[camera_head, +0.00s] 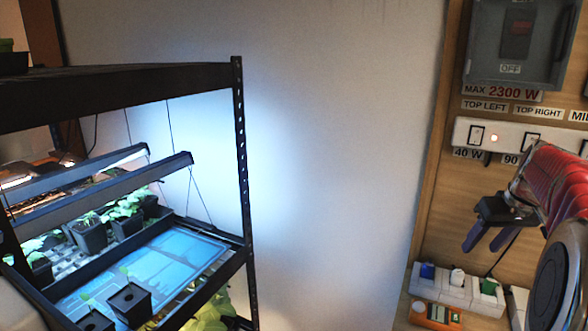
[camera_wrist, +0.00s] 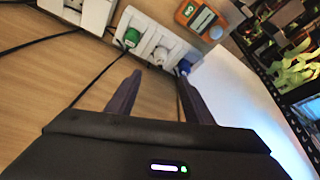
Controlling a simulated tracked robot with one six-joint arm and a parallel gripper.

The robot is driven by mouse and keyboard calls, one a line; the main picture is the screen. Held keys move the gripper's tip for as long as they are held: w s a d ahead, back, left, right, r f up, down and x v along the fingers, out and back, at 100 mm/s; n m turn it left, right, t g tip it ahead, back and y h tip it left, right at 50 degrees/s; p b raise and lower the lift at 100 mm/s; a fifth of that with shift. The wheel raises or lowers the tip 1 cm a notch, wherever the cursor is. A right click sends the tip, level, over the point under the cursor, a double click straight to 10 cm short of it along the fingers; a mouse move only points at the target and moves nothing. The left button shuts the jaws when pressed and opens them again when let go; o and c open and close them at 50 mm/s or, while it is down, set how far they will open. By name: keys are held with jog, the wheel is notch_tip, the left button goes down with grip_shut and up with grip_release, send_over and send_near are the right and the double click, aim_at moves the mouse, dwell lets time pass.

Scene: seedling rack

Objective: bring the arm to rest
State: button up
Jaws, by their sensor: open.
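My gripper (camera_head: 478,238) is at the right of the head view, in front of the wooden board, with its two fingers pointing down and left. It is open and nothing shows between the fingers. In the wrist view my gripper (camera_wrist: 152,95) has its fingers spread, pointing towards the sockets on the board. My red arm link (camera_head: 560,180) runs off the right edge of the head view.
A socket strip (camera_head: 455,288) with blue, white and green plugs and an orange meter (camera_head: 436,316) lie below my gripper. A switch panel (camera_head: 510,135) is above it. The seedling rack (camera_head: 241,150) stands left, with bare wall between.

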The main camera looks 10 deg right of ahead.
jog(key=shift+d, duration=0.1)
jog(key=s+a+f+m+g, duration=0.1)
jog(key=s+a+f+m, duration=0.2)
jog(key=s+a+f, duration=0.25)
jog(key=s+a+n, duration=0.1)
jog(key=s+a, duration=0.3)
jog(key=a, duration=0.6)
jog(key=s+a+n+t, duration=0.1)
jog(key=s+a, duration=0.4)
jog(key=a, duration=0.6)
jog(key=s+a+n+t, duration=0.1)
jog(key=s+a+n, duration=0.2)
jog(key=a, duration=0.7)
jog(key=shift+s+a+y, duration=0.3)
jog(key=shift+s, duration=0.65)
